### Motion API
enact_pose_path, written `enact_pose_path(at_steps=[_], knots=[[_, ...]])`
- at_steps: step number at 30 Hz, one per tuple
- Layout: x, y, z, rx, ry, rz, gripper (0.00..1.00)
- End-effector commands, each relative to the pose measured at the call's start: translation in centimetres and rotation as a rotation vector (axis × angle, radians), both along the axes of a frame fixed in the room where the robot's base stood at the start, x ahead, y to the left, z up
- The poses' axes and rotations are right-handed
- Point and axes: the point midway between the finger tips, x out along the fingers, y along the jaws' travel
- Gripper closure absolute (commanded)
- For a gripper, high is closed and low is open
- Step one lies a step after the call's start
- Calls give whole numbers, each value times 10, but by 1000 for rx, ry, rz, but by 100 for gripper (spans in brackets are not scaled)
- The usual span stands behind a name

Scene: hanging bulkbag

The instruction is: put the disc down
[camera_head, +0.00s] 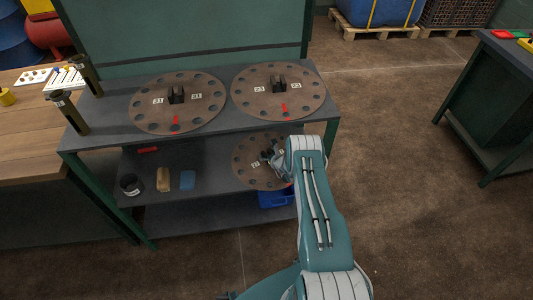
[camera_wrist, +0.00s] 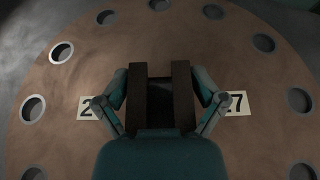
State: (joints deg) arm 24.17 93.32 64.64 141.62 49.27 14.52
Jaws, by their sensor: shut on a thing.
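A round brown disc (camera_head: 246,147) with a ring of holes is at the right part of the table's middle shelf (camera_head: 213,165). In the wrist view the disc (camera_wrist: 100,52) fills most of the picture, with white number labels partly covered by my fingers. My gripper (camera_head: 272,155) is shut on the dark handle at the disc's centre; in the wrist view my gripper (camera_wrist: 160,98) has a finger on each side of it. My arm hides the disc's right part. Whether the disc's underside touches the shelf is hard to tell.
Two similar discs, the left one (camera_head: 157,114) and right one (camera_head: 300,103), lie on the tabletop above. A dark cup (camera_head: 131,185), a tan block (camera_head: 163,180) and a blue block (camera_head: 187,180) stand on the middle shelf's left. A blue bin (camera_head: 275,200) is below.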

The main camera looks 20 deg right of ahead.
Motion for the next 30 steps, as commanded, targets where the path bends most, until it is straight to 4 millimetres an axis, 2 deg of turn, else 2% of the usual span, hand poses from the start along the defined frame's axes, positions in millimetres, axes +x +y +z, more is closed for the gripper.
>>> enact_pose_path(at_steps=[4,5,6,20,30], knots=[[1,-2,0,1,-5,0,75],[0,-1,-2,2,0,-1,10],[0,-1,-2,2,0,-1,0],[-3,-2,2,1,0,-2,0],[-43,-7,18,1,1,-2,0]])
